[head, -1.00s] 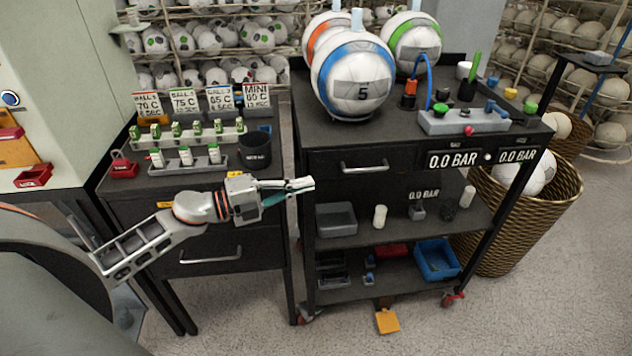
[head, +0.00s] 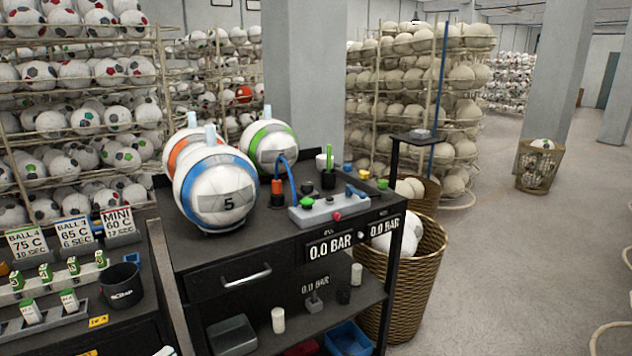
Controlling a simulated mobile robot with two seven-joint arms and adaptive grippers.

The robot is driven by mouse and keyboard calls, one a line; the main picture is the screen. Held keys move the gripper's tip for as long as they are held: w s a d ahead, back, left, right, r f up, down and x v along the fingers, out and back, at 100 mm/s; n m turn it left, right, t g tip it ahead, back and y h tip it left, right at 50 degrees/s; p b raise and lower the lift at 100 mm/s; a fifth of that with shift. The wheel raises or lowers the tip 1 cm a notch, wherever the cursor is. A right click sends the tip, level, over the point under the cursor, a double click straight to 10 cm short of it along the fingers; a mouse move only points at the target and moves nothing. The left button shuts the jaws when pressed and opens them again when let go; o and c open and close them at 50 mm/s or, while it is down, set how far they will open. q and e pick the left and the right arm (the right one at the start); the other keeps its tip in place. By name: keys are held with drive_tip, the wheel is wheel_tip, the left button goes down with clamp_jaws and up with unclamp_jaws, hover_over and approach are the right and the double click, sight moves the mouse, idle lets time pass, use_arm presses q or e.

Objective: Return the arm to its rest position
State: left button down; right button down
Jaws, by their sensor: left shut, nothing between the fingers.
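Only the pale tip of my left gripper (head: 165,351) shows, at the bottom edge of the head view, between the dark bench on the left and the black cart (head: 300,258). It is shut and empty. The rest of my left arm is below the picture. My right gripper is not in view.
The cart holds three balls, the blue-banded one (head: 217,190) in front, and a grey valve block (head: 335,207). A wicker basket (head: 410,290) stands at the cart's right. A black cup (head: 122,288) is on the bench. Floor at the right is open.

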use_arm(q)
drive_tip(key=s+d+f+n+g+y, duration=0.1)
drive_tip(key=s+d+f+n+y, duration=0.1)
drive_tip(key=s+d+f+n, duration=0.2)
drive_tip(key=s+d+f+n+g+y, duration=0.2)
drive_tip(key=s+d+f+n, duration=0.2)
drive_tip(key=f, duration=0.7)
drive_tip(key=s+d+f+n+g+y, duration=0.2)
drive_tip(key=s+d+f+n, duration=0.3)
drive_tip(key=s+f, duration=0.3)
drive_tip(key=shift+n, duration=0.8)
drive_tip(key=shift+f, duration=0.1)
